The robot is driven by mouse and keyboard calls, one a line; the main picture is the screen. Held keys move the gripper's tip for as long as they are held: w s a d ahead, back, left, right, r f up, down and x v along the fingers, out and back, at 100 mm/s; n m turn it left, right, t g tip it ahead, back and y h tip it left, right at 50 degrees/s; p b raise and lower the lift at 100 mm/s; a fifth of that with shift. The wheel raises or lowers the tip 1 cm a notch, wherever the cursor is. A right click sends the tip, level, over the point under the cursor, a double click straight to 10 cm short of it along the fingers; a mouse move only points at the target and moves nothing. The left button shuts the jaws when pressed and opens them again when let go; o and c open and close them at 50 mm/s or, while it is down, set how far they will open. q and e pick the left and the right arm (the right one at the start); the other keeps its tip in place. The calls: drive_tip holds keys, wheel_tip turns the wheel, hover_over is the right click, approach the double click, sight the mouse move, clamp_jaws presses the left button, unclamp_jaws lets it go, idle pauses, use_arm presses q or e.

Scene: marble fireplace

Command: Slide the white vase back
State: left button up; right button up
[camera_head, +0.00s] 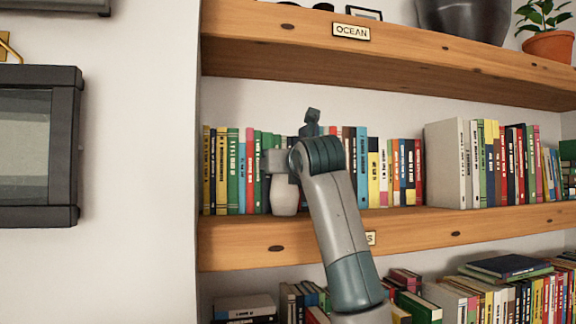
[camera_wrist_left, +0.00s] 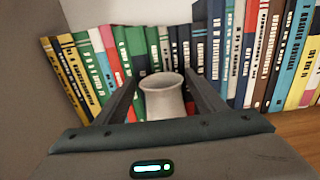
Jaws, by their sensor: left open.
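The white vase (camera_head: 284,196) stands upright on the middle shelf, close in front of the row of books. My arm hides part of it in the head view. In the left wrist view the vase (camera_wrist_left: 163,100) shows between the two fingers of my left gripper (camera_wrist_left: 164,82), with gaps on both sides. The left gripper is open and seems to hold nothing. In the head view the left gripper (camera_head: 276,162) is over the top of the vase, partly hidden by its own wrist. My right gripper is in neither view.
Books (camera_head: 240,170) fill the shelf behind and beside the vase. The middle shelf board (camera_head: 235,240) has a bare front strip. An upper shelf (camera_head: 400,50) with an OCEAN label runs above. A side wall (camera_wrist_left: 30,100) is at the left, and more books (camera_head: 500,295) are below.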

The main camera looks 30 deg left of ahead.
use_arm(q)
drive_tip(key=shift+s+d+f+b, duration=0.15)
drive_tip(key=shift+d+f+b, duration=0.1)
drive_tip(key=shift+d+b, duration=0.3)
drive_tip(key=b+v, duration=0.6)
drive_tip(key=v, duration=1)
drive_tip(key=shift+r+b, duration=0.2)
drive_tip(key=shift+b, duration=0.1)
